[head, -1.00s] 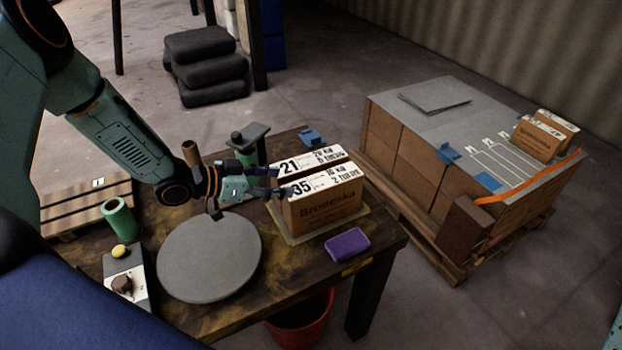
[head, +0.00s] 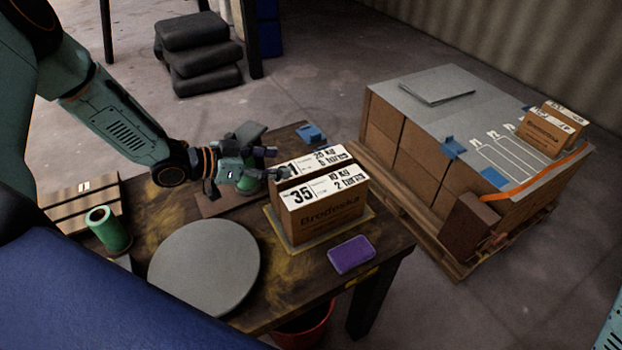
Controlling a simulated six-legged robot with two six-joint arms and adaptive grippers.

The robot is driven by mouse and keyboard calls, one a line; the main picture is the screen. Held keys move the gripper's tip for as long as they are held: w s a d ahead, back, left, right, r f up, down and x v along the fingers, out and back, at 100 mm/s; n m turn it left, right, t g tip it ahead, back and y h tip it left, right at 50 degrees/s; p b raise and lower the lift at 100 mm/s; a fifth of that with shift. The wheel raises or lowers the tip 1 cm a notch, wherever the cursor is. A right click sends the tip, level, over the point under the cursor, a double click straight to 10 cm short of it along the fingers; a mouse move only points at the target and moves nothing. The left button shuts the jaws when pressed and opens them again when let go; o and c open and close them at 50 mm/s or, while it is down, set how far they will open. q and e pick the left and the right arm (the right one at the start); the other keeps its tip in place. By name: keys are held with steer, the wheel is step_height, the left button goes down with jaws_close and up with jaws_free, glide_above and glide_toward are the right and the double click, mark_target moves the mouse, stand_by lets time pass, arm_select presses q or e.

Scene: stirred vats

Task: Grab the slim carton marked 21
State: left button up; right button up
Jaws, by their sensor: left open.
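The slim carton marked 21 (head: 326,156) stands on the wooden table, directly behind the carton marked 35 (head: 322,210). Its white top label shows, but the first digit is partly covered by my left gripper's fingers, and its front is hidden by carton 35. Both cartons stand close together on a pale yellowish mat (head: 366,217). My left gripper (head: 275,163) is open at the left end of carton 21, its fingers pointing right. I cannot tell whether they touch it. My right gripper is not in view; only a bit of teal shows at the lower right edge.
A round grey plate (head: 204,268), a green cylinder (head: 108,230) and a purple sponge (head: 351,254) are on the table (head: 290,291). A blue clip (head: 311,133) lies at the back edge. A pallet load (head: 405,150) with small cartons (head: 549,131) stands to the right.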

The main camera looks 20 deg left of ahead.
mark_target(309, 163)
arm_select(q)
steer(key=shift+w+d+f+b, duration=0.2)
steer(key=shift+d+b, duration=0.2)
steer(key=shift+d, duration=0.35)
steer(key=shift+w+d+f, duration=0.1)
steer(key=shift+w, duration=0.1)
steer(key=b+x, duration=0.1)
steer(key=x, duration=0.3)
steer(key=shift+s, duration=0.1)
steer(key=shift+w+d+f, duration=0.2)
steer(key=shift+w+d, duration=0.2)
steer(key=shift+w+f, duration=0.15)
steer(key=shift+w, duration=0.15)
steer(key=shift+s, duration=0.15)
steer(key=c, duration=0.9)
jaws_close()
